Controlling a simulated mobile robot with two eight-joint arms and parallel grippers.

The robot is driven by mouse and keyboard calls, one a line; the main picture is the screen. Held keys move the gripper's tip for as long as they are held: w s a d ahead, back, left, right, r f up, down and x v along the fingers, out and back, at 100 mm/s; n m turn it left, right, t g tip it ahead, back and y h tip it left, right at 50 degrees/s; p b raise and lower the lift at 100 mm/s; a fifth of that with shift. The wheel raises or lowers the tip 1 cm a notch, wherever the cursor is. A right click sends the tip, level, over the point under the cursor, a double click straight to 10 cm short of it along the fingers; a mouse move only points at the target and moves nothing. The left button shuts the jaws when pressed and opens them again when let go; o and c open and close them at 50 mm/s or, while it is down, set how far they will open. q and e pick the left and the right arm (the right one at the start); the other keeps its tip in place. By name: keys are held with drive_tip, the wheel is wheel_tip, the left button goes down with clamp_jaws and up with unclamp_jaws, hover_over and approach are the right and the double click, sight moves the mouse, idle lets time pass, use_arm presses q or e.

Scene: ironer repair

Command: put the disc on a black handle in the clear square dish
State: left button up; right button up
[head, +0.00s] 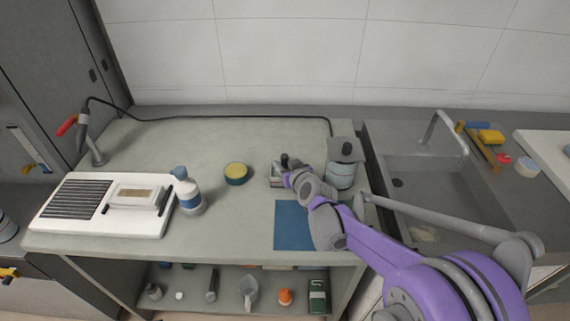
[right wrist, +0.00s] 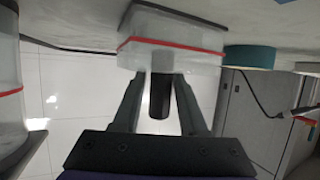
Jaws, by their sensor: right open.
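The clear square dish (head: 275,171) stands on the worktop beside my right gripper. It fills the upper middle of the right wrist view (right wrist: 172,52), which is upside down, and has a red line around it. The black handle (right wrist: 159,97) stands out from the dish between my right gripper's fingers (right wrist: 160,88). The fingers are open, with gaps on both sides of the handle. The disc itself is hidden, so I cannot tell how it lies in the dish. My left gripper is not in view.
A blue mat (head: 291,228) lies in front.

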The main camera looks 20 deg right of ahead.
drive_tip(key=shift+r, duration=0.2)
drive_tip(key=p+v, duration=0.1)
drive_tip(key=v, duration=1.1)
drive_tip(key=s+a+f+g, duration=0.1)
drive_tip(key=s, duration=0.3)
drive_tip(key=s+a+f+g, duration=0.1)
drive_tip(key=s+f+g, duration=0.1)
drive_tip(key=s, duration=0.3)
drive_tip(key=s+a+f+g, duration=0.1)
drive_tip(key=s+f, duration=0.1)
drive_tip(key=s, duration=0.2)
drive_tip(key=shift+s+a, duration=0.3)
drive_tip(key=s+d+f+g, duration=0.1)
drive_tip(key=s+f+g, duration=0.1)
drive_tip(key=s, duration=0.4)
drive_tip(key=s+d+f+m+g+h, duration=0.1)
drive_tip(key=s+f+g, duration=0.1)
drive_tip(key=s, duration=0.4)
drive_tip(key=shift+d+f+h, duration=0.3)
drive_tip(key=shift+d+f, duration=0.05)
drive_tip(key=shift+f, duration=0.05)
